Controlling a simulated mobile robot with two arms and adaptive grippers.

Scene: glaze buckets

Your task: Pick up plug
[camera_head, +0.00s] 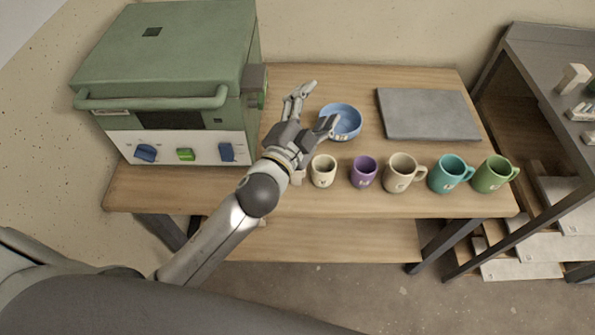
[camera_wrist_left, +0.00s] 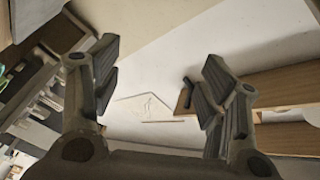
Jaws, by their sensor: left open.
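My left gripper (camera_head: 320,103) is open above the wooden table, with its fingers spread toward the back and near the left rim of the blue bowl (camera_head: 346,124). Nothing shows between the fingers. In the left wrist view the two fingers (camera_wrist_left: 160,92) stand wide apart with a pale surface beyond them. A small pale object (camera_head: 297,178) shows beside my left wrist, partly hidden by it; I cannot tell whether it is the plug. No other plug is clear. My right gripper is not in view.
A green kiln (camera_head: 175,60) stands left of my gripper. A cream cup (camera_head: 323,172), a purple cup (camera_head: 363,173), a beige mug (camera_head: 400,174), a teal mug (camera_head: 448,175) and a green mug (camera_head: 491,175) line the front. A grey slab (camera_head: 428,114) lies behind. A metal rack stands right.

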